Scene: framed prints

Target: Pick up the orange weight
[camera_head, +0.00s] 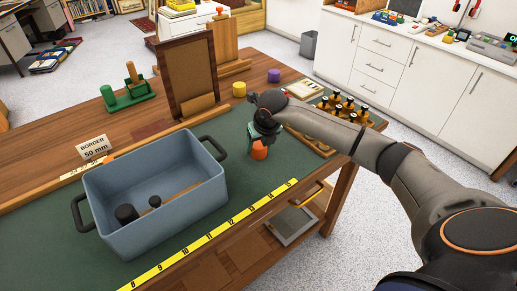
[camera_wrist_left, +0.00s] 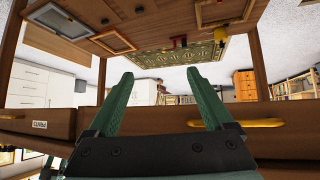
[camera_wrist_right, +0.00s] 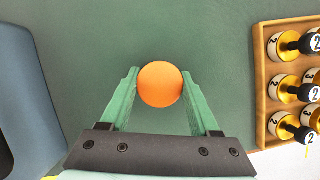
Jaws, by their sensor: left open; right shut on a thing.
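The orange weight (camera_head: 259,150) is at the right part of the green mat, right of the blue-grey bin. In the right wrist view its round orange top (camera_wrist_right: 160,84) sits between the two green fingertips. My right gripper (camera_head: 262,138) reaches down from above and is shut on it; the fingers touch its sides. Whether the weight is clear of the mat I cannot tell. My left gripper (camera_wrist_left: 162,80) shows only in its own wrist view, with its green fingers wide apart and nothing between them.
The blue-grey bin (camera_head: 160,218) holds dark cylinders and a stick. A wooden rack of weights (camera_wrist_right: 284,85) stands right of my right gripper. A yellow ruler (camera_head: 208,241) runs along the mat's front edge. A framed panel (camera_head: 188,78) stands behind the bin.

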